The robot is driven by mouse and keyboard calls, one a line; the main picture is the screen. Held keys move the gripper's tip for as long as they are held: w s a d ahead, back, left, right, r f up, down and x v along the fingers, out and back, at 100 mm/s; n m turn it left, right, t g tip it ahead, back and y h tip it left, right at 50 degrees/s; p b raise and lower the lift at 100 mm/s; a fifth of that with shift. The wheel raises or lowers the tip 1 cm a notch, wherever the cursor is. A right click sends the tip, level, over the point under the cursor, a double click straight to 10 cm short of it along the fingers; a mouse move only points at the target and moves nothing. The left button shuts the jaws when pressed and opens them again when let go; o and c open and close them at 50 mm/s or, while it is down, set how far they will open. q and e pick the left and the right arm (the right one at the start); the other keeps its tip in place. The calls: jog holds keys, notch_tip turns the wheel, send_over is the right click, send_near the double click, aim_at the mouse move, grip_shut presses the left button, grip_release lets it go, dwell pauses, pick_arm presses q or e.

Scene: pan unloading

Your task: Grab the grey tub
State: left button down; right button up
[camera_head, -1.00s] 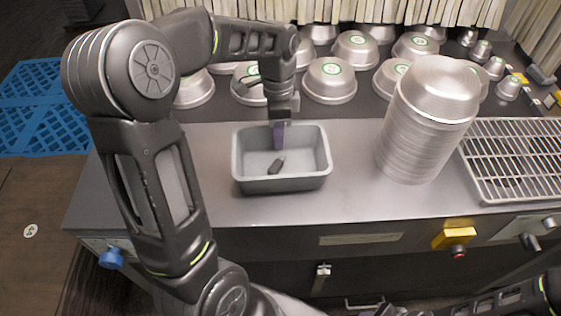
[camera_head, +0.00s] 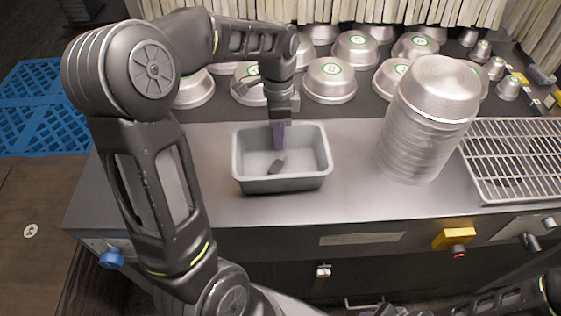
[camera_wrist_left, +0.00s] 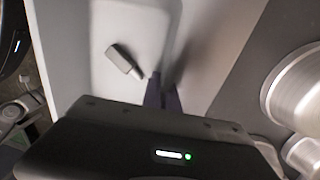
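The grey tub (camera_head: 245,181) is an open rectangular bin, upright on the metal counter. My left gripper (camera_head: 279,138) points down at the tub's far side, and its purple fingers reach below the far rim. In the left wrist view the fingers (camera_wrist_left: 163,94) look close together beside the tub's inner wall (camera_wrist_left: 212,55). I cannot tell whether they touch or pinch the wall.
A tall stack of metal pans (camera_head: 425,125) stands right of the tub. A wire rack (camera_head: 525,155) is further right. Several upturned metal pans (camera_head: 330,82) with green rings lie behind. The counter in front of the tub is clear.

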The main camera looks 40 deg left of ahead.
pick_arm(q)
jog(key=shift+r, duration=0.15)
dwell(0.4)
notch_tip(320, 180, up, 7)
jog(key=shift+w+f+b, duration=0.1)
jog(key=shift+f+b, duration=0.1)
jog(key=shift+b, duration=0.15)
notch_tip(320, 180, up, 3)
jog(key=shift+r+p, duration=0.1)
jog(key=shift+p, duration=0.85)
